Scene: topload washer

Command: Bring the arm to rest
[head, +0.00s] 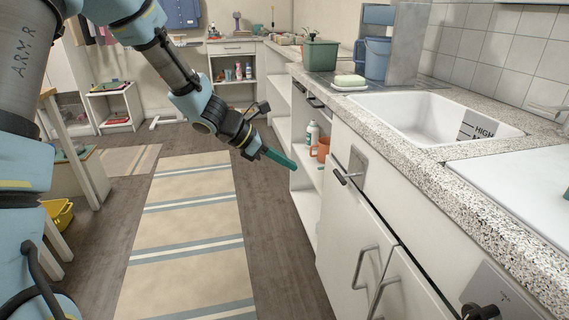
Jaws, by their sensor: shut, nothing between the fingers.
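My arm reaches in from the upper left of the head view and bends down over the striped rug. My gripper (282,160) is at its end, with green fingers shut together and nothing between them. It points right and slightly down, in front of the open shelves under the counter. It appears apart from the cabinet and the shelf, though the exact gap is hard to tell.
The speckled counter (429,160) with a white sink (420,112) runs along the right. White cabinet doors (352,235) with handles stand below it. The striped rug (190,225) is clear. A yellow bin (60,217) sits at the left.

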